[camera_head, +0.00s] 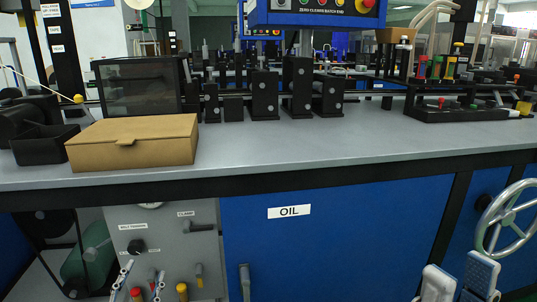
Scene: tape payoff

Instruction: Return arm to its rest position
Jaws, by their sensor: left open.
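My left gripper (141,283) is at the bottom left, in front of the grey control panel (165,245). Its two thin silver fingers are apart, and nothing shows held between them. Small red-tipped levers of the panel show behind and between the fingers. My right gripper (460,280) is at the bottom right, in front of the blue cabinet front and below left of the handwheel (508,218). Its two pale, padded fingers stand apart with nothing seen between them. Both arms behind the grippers are cut off by the lower picture edge.
The grey worktop (330,145) runs across the view, its front strip mostly clear. A closed cardboard box (135,142) sits at its left beside a black bin (42,145). Black machine blocks (265,95) stand behind.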

